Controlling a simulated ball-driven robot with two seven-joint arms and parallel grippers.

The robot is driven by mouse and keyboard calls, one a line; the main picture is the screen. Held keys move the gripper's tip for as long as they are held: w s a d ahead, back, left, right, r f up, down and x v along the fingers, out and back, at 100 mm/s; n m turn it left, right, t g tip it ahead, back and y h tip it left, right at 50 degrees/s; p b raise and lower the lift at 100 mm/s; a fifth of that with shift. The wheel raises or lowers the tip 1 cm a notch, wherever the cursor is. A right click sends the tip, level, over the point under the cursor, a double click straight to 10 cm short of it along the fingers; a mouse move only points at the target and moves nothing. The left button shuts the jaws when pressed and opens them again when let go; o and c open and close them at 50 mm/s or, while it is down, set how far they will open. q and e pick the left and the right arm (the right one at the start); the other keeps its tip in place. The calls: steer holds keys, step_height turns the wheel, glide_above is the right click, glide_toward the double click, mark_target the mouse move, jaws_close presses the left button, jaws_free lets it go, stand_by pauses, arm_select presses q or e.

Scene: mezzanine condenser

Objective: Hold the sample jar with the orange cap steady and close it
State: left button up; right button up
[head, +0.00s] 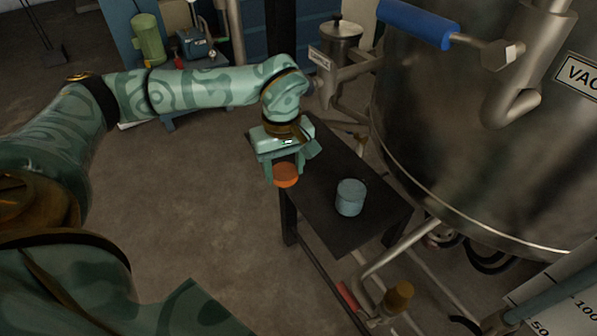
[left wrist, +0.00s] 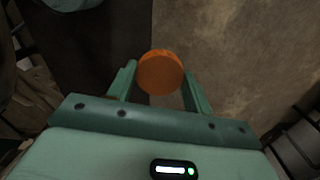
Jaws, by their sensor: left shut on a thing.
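My left gripper (head: 283,170) is shut on the orange cap (head: 286,176), near the left edge of the small dark table (head: 325,222). In the left wrist view the round orange cap (left wrist: 161,72) sits between the two green fingers (left wrist: 158,88). No jar body shows below the cap. A blue-grey jar (head: 350,198) stands upright on the table, to the right of and apart from the gripper. Part of a blue-grey round thing, likely this jar, shows at the top left of the left wrist view (left wrist: 70,3). My right gripper is not in view.
A large steel vessel (head: 470,150) with a blue-handled pipe (head: 415,22) stands close on the table's right. Pipes and an amber-topped fitting (head: 398,297) lie below the table's front. Bare floor (head: 210,220) is to the left.

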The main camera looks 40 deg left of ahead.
arm_select(q)
steer(key=s+a+r+p, duration=0.1)
steer(key=s+a+r, duration=0.2)
steer(key=s, duration=0.5)
steer(key=shift+s+a+r, duration=0.3)
steer(key=shift+s+r, duration=0.05)
steer(key=shift+r, duration=0.35)
steer(key=shift+d, duration=0.1)
steer(key=w+d+m, duration=0.2)
steer(key=d+m, duration=0.9)
steer(key=d, duration=0.2)
steer(key=shift+r+m, duration=0.3)
steer(key=shift+r, duration=0.15)
